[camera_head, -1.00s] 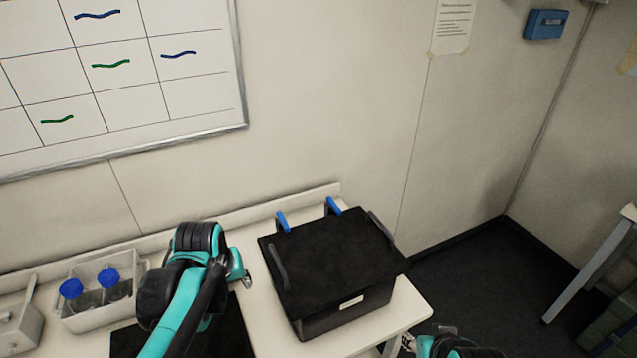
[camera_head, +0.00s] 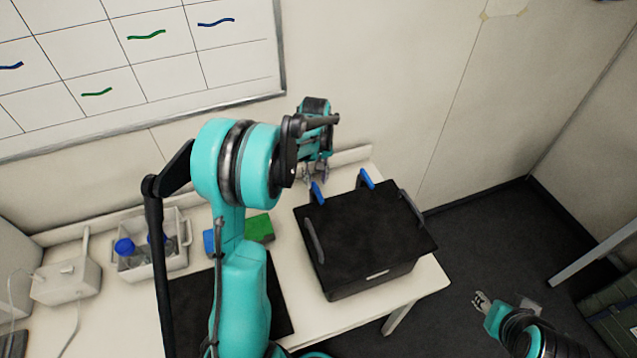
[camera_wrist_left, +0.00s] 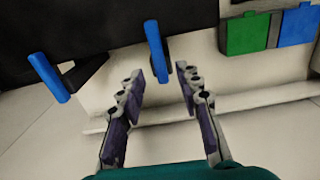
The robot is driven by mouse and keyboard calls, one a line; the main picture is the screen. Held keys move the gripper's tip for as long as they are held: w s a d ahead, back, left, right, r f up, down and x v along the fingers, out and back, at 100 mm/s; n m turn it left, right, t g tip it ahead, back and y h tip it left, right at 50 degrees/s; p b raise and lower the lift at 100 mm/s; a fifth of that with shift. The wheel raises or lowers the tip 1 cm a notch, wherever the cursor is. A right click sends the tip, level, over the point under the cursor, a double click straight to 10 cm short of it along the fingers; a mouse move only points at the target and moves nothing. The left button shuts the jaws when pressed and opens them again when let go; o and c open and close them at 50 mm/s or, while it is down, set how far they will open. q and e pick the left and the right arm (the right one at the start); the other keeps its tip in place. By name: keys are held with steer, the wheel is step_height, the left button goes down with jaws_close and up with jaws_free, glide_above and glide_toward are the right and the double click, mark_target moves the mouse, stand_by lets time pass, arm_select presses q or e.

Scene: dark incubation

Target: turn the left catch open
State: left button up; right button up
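The black box (camera_head: 365,235) stands on the bench with two blue catches at its back edge. The left catch (camera_head: 317,192) sits just below my left gripper (camera_head: 316,172). In the left wrist view the left catch (camera_wrist_left: 156,52) lies ahead of my left gripper (camera_wrist_left: 160,82), roughly between the lines of its fingers. The fingers are apart, with nothing held between them. The right catch (camera_head: 367,179) stands upright and also shows in the left wrist view (camera_wrist_left: 48,77). My right gripper (camera_head: 482,300) is low at the right, away from the box; its fingers are too small to judge.
A green block (camera_head: 259,229) and a blue block (camera_head: 209,242) lie left of the box. A white caddy (camera_head: 180,262) holds blue-capped bottles. A dark mat (camera_head: 275,310) lies in front. The wall rises close behind the box.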

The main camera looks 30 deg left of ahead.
mark_target(316, 187)
arm_select(q)
step_height(316, 187, down, 2)
steer(key=shift+f, duration=0.5)
jaws_close()
